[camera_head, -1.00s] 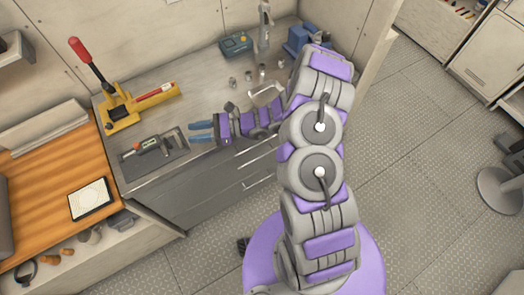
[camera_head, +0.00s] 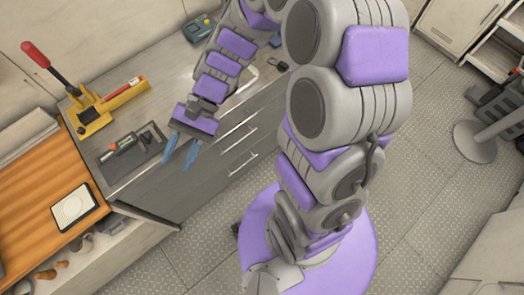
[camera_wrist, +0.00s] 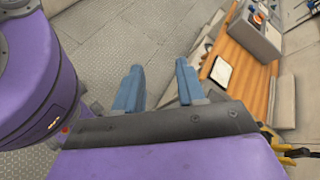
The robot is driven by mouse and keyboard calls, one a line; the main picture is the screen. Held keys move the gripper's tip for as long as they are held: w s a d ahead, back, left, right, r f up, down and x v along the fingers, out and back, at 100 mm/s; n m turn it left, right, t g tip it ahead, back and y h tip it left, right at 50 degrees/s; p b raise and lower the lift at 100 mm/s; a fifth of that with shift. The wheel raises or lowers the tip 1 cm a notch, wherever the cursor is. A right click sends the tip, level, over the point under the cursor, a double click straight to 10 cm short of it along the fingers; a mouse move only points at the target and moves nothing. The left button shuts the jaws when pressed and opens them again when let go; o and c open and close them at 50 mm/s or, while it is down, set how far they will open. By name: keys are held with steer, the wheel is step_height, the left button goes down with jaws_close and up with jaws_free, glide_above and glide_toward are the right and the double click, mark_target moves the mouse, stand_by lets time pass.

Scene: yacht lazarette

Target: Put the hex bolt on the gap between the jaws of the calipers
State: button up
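My gripper (camera_head: 181,153) is open, with its two blue fingers spread and pointing down. It is above the counter's front edge, to the right of the dark tray (camera_head: 147,157). A dark tool with red and green parts (camera_head: 124,143) lies on this tray; it may be the calipers, but its jaws are too small to make out. In the wrist view the open fingers (camera_wrist: 158,88) have nothing between them. I cannot make out the hex bolt in either current view. My arm hides part of the counter at the back right.
A yellow tool with a red lever (camera_head: 95,112) stands on the grey counter behind the tray. A teal device (camera_head: 198,28) is at the back. A wooden surface with a white-faced tablet (camera_head: 73,207) is at the left. Drawer handles (camera_head: 238,137) stick out below the counter.

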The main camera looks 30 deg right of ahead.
steer(key=s+d+r+n+t+h, duration=0.2)
steer(key=s+d+h, duration=0.3)
steer(key=d, duration=0.4)
steer(key=s+d+r+n+t+h, duration=0.2)
steer(key=s+d+h, duration=0.3)
steer(key=d, duration=0.4)
steer(key=shift+s+d+n+t, duration=0.2)
steer(key=shift+s+n+t, duration=0.2)
steer(key=shift+s, duration=0.5)
